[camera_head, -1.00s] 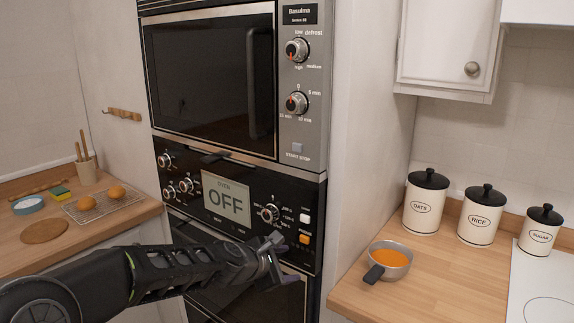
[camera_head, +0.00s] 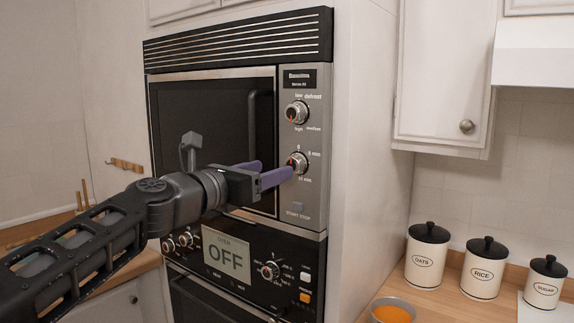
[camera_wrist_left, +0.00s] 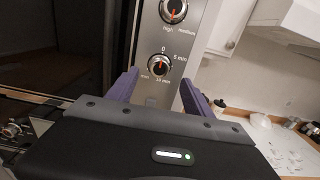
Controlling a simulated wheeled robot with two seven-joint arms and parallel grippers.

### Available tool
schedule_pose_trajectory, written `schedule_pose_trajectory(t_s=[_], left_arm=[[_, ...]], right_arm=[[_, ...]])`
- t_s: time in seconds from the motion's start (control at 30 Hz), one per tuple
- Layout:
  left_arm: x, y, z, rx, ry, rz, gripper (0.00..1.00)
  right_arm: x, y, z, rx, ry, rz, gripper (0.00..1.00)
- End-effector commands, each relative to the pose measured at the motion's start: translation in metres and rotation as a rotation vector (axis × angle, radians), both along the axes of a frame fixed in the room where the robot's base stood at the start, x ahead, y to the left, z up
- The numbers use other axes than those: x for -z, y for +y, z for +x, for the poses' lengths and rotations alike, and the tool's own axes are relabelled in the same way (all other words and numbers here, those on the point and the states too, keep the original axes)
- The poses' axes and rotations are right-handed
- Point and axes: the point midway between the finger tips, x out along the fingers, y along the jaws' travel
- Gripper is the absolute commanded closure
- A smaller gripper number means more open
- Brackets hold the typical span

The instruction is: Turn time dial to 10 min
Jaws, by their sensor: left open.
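The time dial (camera_head: 299,161) is the lower silver knob on the upper oven's grey panel, with a red mark and labels for 0, 5 min and further minutes. It also shows in the left wrist view (camera_wrist_left: 159,65), between and beyond the two finger tips. My left gripper (camera_head: 276,172) is open, its purple fingers pointing at the panel. In the head view the nearer fingertip overlaps the dial's lower left edge; I cannot tell whether it touches. In the left wrist view the gripper (camera_wrist_left: 159,84) has nothing between its fingers. My right gripper is out of view.
The power dial (camera_head: 296,113) sits just above and the start/stop button (camera_head: 298,206) below. The lower oven's display (camera_head: 227,256) reads OFF. Canisters (camera_head: 427,256) and an orange-filled pan (camera_head: 393,311) stand on the right counter, clear of the arm.

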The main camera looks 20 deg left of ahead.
Motion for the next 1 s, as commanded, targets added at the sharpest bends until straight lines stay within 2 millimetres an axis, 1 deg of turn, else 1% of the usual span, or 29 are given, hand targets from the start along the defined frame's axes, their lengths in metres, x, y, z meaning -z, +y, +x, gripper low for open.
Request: schedule_pose_trajectory(t_s=[0.3, 0.43, 0.57, 0.8, 1.0], left_arm=[[-0.001, -0.018, 0.045, 0.002, 0.002, 0.001, 0.4], [-0.001, -0.024, 0.059, 0.001, 0.001, 0.001, 0.4], [0.0, -0.026, 0.065, 0.0, 0.001, 0.001, 0.4], [0.0, -0.026, 0.065, -0.001, 0.001, 0.001, 0.4], [0.0, -0.026, 0.065, -0.001, 0.001, 0.001, 0.57]], right_arm=[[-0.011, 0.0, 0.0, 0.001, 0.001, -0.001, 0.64], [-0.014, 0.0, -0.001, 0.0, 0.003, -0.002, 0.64], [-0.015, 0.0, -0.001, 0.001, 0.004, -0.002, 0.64], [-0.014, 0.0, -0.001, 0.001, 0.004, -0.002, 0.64], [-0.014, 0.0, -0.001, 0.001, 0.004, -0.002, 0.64]])
